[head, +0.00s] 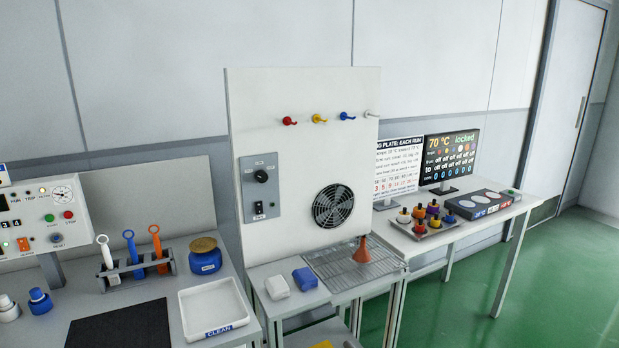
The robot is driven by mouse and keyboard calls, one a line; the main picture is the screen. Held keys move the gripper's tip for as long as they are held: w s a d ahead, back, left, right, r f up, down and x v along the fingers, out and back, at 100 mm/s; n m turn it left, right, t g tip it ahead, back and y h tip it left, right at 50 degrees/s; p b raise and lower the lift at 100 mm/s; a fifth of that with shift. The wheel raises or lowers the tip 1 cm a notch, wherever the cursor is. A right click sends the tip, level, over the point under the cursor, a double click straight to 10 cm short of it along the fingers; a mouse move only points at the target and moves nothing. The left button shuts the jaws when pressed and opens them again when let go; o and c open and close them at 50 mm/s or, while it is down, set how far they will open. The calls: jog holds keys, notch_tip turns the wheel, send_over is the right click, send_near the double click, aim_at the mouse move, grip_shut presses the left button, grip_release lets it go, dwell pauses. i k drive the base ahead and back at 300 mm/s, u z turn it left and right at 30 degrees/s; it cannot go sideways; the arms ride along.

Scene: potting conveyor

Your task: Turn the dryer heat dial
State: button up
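The heat dial is most likely the round black knob (262,176) near the top of a grey control plate (259,190). The plate is mounted on the left side of a tall white panel (290,100). Small markings above the knob are too small to read, and its exact setting cannot be told. A black switch (259,208) sits lower on the same plate. A round fan grille (333,206) is set in the panel to the right of the plate. My gripper is not in view.
Coloured hooks (318,118) stick out above. A wire rack (345,262) with an orange funnel (362,250) stands below the fan. White and blue blocks (305,279) lie beside it. A left bench holds a white tray (236,318) and blue jar (205,260). Green floor (560,270) is clear at right.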

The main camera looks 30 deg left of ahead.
aim_at(261, 176)
jog(key=u, duration=0.7)
jog(key=i, duration=1.05)
jog(key=u, duration=0.5)
jog(key=k, duration=0.85)
jog(key=u, duration=0.2)
jog(key=i, duration=0.85)
jog(key=z, duration=0.1)
